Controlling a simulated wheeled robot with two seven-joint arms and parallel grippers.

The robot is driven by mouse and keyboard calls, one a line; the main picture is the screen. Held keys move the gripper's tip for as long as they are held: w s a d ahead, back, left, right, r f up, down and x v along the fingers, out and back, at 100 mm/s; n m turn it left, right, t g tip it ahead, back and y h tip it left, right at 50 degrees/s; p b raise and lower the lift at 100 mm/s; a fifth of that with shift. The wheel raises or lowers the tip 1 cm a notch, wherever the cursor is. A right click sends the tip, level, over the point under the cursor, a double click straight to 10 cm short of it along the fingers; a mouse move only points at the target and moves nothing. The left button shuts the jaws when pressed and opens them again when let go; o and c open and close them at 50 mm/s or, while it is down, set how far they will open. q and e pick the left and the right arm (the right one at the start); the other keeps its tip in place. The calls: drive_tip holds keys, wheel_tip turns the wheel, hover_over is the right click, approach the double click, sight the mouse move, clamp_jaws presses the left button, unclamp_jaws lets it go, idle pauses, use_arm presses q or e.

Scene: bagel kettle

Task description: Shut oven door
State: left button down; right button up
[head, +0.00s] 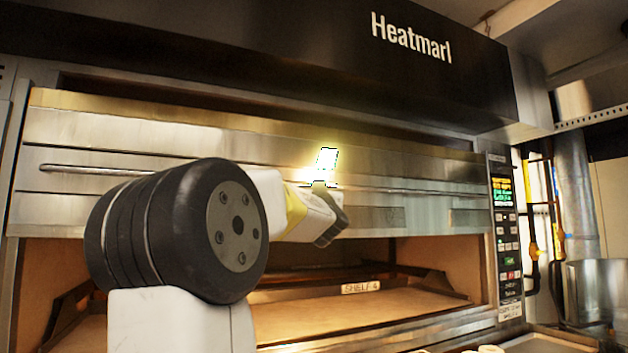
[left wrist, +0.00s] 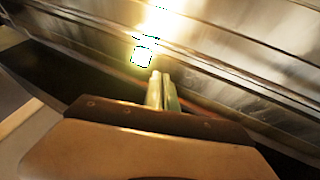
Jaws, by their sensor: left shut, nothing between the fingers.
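The oven door (head: 420,172) is a wide brushed-metal panel with a long horizontal handle bar (head: 85,169). The door is raised, and the oven chamber (head: 400,300) shows open below it. My left arm crosses in front of the door from the lower left. In the left wrist view, my left gripper (left wrist: 162,88) has its fingers together and empty, pointing at the door's metal surface (left wrist: 240,80). I cannot tell whether the fingertips touch it. In the head view the fingers are hard to make out beside a bright glare. My right gripper is not in view.
A control panel (head: 507,230) with a lit display is at the oven's right side. A "SHELF 4" label (head: 361,287) is inside the chamber. A dark hood (head: 300,60) overhangs the door. A metal pot (head: 588,290) stands at the far right.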

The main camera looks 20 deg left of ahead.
use_arm(q)
drive_tip(key=w+a+r+n+g+y, duration=0.2)
drive_tip(key=a+y, duration=0.2)
drive_tip(key=a, duration=0.3)
drive_tip(key=w+a+r+n+g+y, duration=0.2)
drive_tip(key=a+n+y, duration=0.1)
drive_tip(key=a, duration=0.4)
drive_tip(key=shift+w+a+r+y, duration=0.25)
drive_tip(key=shift+r+y, duration=0.15)
wheel_tip(320, 180, down, 38)
